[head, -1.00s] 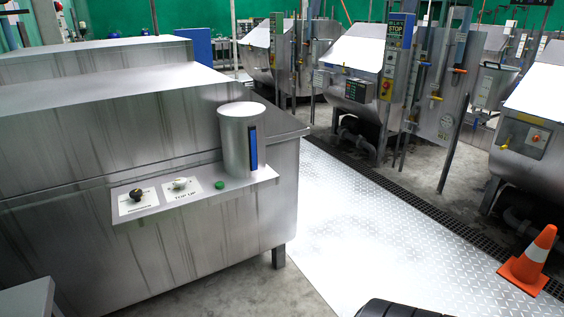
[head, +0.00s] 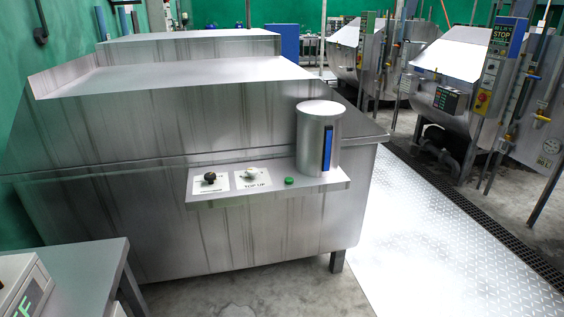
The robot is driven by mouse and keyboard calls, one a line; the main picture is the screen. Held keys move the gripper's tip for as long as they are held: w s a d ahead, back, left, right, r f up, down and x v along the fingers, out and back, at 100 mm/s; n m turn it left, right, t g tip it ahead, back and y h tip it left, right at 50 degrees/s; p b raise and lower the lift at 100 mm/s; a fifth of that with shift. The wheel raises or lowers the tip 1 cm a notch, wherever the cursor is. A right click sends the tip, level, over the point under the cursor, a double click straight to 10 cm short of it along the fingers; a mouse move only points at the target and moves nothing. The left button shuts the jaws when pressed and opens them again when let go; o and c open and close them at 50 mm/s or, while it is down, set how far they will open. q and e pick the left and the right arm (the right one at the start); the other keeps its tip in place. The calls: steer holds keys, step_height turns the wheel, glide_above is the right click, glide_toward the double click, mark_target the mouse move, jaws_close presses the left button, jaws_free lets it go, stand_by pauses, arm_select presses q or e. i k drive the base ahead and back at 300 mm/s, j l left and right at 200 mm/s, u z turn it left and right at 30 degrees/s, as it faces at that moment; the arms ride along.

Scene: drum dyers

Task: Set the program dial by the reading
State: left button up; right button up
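On the front shelf (head: 340,183) of a big steel tank are two small controls on white plates. One is a dark knob (head: 210,177) on the left. The other is a pale knob (head: 251,171) with the words TOP UP below it. I cannot read the left plate's label or tell either setting. A green button (head: 289,181) sits to their right. A steel cylinder (head: 319,140) with a blue strip (head: 327,148) stands at the shelf's right end. A device with a lit green display (head: 33,299) is cut off at the lower left. Neither gripper shows.
A grey table (head: 88,262) stands at the lower left, close to the tank (head: 200,235). A pale tread-plate walkway (head: 430,255) runs clear along the right. Steel drum machines (head: 450,70) stand beyond it. Bare concrete floor (head: 235,295) lies in front of the tank.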

mark_target(210, 177)
steer(key=u, duration=0.4)
steer(key=i+l+u, duration=0.4)
steer(key=i, duration=0.3)
steer(key=i+l+u, duration=0.4)
steer(key=i+l, duration=0.25)
steer(key=l, duration=0.15)
